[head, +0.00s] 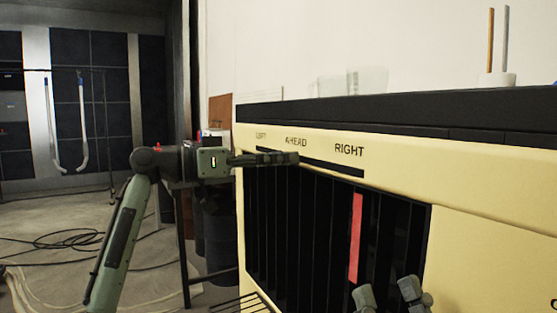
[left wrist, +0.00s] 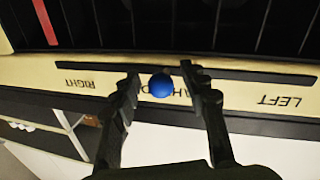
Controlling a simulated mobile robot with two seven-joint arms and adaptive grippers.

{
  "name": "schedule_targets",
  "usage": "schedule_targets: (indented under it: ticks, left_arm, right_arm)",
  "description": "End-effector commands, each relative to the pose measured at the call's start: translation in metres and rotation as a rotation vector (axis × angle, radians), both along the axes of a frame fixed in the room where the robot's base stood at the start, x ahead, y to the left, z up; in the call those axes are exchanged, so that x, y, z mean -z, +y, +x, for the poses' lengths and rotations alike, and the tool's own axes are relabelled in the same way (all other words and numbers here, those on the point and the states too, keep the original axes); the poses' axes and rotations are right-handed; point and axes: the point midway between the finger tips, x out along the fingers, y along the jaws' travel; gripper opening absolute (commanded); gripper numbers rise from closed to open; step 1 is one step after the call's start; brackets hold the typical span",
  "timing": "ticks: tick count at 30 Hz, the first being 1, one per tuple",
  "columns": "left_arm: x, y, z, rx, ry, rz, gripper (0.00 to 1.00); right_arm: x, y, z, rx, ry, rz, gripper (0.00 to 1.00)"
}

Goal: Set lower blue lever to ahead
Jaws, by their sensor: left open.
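The blue lever's round knob (left wrist: 160,85) shows in the left wrist view, in front of the partly covered AHEAD label and beside the dark slot (left wrist: 90,68). The knob lies between the two fingers of my left gripper (left wrist: 160,80), with a gap visible on each side; the gripper is open. In the head view my left gripper (head: 292,158) is at the slot (head: 335,167) just below AHEAD, and the knob is hidden there. My right gripper (head: 388,292) is at the bottom edge, low before the panel, its fingertips apart and empty.
The cream console (head: 480,190) has LEFT, AHEAD and RIGHT labels above the slot. Below it is a recess of dark vertical slats with a red strip (head: 356,238). Glass beakers (head: 367,79) and a holder with sticks (head: 497,79) stand on top. Cables lie on the floor at left.

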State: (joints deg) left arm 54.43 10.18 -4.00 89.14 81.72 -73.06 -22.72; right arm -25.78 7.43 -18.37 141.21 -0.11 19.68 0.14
Motion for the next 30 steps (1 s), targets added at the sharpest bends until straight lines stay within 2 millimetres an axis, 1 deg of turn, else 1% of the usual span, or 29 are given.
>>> schedule_targets:
  ticks: [5, 12, 15, 18, 21, 24, 30]
  left_arm:
    - [0.001, 0.017, -0.006, -0.004, 0.001, 0.002, 0.44]
    - [0.001, 0.064, -0.025, -0.005, 0.0, 0.002, 0.44]
    - [0.0, 0.082, -0.033, -0.004, 0.0, 0.002, 0.44]
    - [0.001, 0.096, -0.039, -0.003, 0.001, 0.001, 0.44]
    - [0.001, 0.105, -0.043, -0.002, 0.001, 0.001, 0.44]
    - [0.0, 0.11, -0.046, 0.0, 0.0, 0.0, 0.44]
    - [0.0, 0.111, -0.046, 0.0, 0.0, 0.0, 0.44]
  right_arm:
    - [0.0, 0.0, 0.0, 0.0, 0.0, 0.0, 0.4]
    - [0.0, 0.0, 0.0, 0.0, 0.001, 0.0, 0.4]
    - [0.0, 0.0, 0.0, 0.0, 0.001, 0.0, 0.4]
    - [0.0, 0.0, 0.0, 0.0, 0.001, 0.0, 0.4]
    - [0.0, 0.0, 0.0, 0.0, 0.001, 0.0, 0.4]
    - [0.0, 0.0, 0.0, 0.0, 0.001, 0.0, 0.4]
    - [0.0, 0.0, 0.0, 0.0, 0.001, 0.0, 0.4]
